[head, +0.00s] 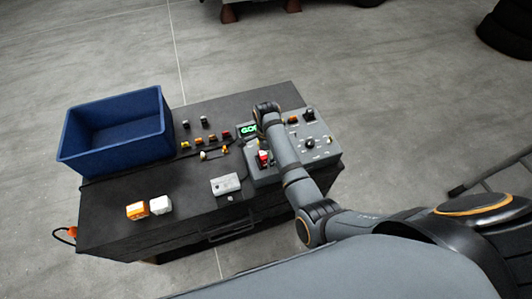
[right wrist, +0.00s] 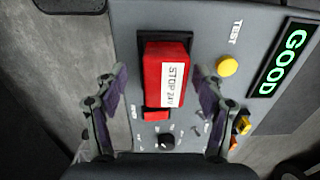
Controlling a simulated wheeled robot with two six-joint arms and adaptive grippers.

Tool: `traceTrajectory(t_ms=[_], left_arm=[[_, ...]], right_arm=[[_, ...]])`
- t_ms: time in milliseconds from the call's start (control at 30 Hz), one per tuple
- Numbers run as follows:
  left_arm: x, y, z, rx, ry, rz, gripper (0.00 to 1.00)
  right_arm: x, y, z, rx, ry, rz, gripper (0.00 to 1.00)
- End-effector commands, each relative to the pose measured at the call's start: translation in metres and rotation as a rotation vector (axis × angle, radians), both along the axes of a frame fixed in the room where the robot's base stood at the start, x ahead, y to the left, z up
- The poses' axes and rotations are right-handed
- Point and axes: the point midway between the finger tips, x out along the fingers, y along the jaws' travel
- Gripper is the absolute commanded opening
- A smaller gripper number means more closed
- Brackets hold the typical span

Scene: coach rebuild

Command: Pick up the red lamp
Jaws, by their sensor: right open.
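The red lamp (right wrist: 165,75) is a red block with a white label reading "STOP 24V". It sits in a dark socket on the grey tester panel (right wrist: 215,30), and it shows small beside my right arm in the head view (head: 263,158). My right gripper (right wrist: 158,74) is open, with one finger on each side of the lamp. Gaps show between the fingers and the lamp; contact is not visible. In the head view my arm hides most of this gripper. My left gripper is not in view.
The tester has a green "GOOD" display (right wrist: 284,58), a yellow TEST button (right wrist: 228,66) and knobs. A blue bin (head: 115,145) stands at the bench's left. Small coloured parts lie mid-bench. An orange block (head: 137,210), a white block (head: 160,205) and a grey box (head: 225,184) are in front.

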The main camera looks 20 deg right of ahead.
Motion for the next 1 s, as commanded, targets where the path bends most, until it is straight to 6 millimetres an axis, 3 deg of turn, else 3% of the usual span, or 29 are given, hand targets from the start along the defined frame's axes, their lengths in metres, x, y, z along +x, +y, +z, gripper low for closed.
traceTrajectory(t_ms=[100,300,800,1000], left_arm=[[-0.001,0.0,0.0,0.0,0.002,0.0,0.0],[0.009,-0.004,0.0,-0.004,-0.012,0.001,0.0],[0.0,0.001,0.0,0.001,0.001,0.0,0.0],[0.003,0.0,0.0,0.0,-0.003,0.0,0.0]], right_arm=[[-0.006,0.0,-0.01,-0.001,0.0,-0.005,0.7],[-0.007,0.0,-0.012,-0.001,-0.001,-0.005,0.7],[-0.007,0.0,-0.012,-0.002,0.0,-0.005,0.03],[-0.007,0.0,-0.012,-0.002,0.002,-0.005,0.02]])
